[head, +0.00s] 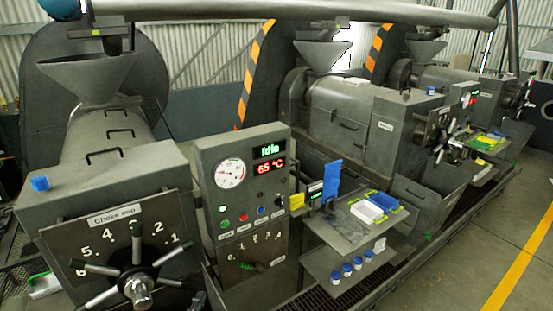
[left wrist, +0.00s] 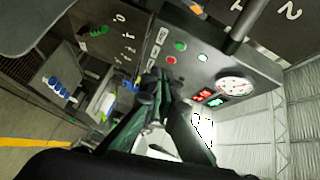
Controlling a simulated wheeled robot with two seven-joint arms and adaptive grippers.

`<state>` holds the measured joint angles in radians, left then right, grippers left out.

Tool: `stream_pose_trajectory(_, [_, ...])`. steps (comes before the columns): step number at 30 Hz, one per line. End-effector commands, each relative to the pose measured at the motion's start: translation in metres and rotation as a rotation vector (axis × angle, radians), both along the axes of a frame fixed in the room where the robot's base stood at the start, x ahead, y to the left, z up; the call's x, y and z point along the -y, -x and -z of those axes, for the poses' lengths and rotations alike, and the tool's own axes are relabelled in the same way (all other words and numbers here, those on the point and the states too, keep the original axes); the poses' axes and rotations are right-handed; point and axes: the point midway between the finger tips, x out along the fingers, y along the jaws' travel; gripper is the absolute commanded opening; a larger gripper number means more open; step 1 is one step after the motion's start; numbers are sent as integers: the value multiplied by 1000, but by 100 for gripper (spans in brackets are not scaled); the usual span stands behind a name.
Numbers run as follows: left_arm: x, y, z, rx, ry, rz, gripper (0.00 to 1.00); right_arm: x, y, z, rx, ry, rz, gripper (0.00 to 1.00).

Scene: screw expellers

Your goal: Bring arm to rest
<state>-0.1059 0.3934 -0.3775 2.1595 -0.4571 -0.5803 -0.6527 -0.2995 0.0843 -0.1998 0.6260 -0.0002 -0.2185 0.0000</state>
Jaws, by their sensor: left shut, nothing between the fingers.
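My left gripper (left wrist: 160,86) shows in the left wrist view, with its dark fingers together and nothing held between them. It is apart from the grey control panel as far as I can tell. I cannot clearly pick it out in the head view. The control panel (head: 241,211) stands at centre left, with a green "Idle" display, a red 65 °C display, a round gauge (head: 229,173) and buttons. The panel also shows upside down in the left wrist view (left wrist: 190,62). My right gripper is not in view.
A choke plate (head: 60,245) with a spoked handwheel (head: 138,288) is at the lower left. A shelf (head: 345,228) with blue and white trays stands right of the panel, above several blue-lidded jars. More presses stand behind. The floor (head: 465,265) at lower right is clear.

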Motion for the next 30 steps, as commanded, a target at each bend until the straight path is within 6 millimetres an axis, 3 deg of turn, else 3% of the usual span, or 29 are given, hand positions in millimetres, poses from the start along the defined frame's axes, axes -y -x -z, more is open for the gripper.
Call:
stream_pose_trajectory(6, [-35,24,39,-148,169,-130,0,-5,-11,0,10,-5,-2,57])
stream_pose_trajectory(11, [-64,56,79,-293,334,-267,0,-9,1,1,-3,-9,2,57])
stream_pose_trajectory(16, [-97,121,137,-504,571,-484,0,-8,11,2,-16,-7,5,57])
stream_pose_trajectory(21, [-112,191,181,-689,772,-692,0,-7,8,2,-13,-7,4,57])
stream_pose_trajectory(30, [-114,282,217,-890,969,-943,0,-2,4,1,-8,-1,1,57])
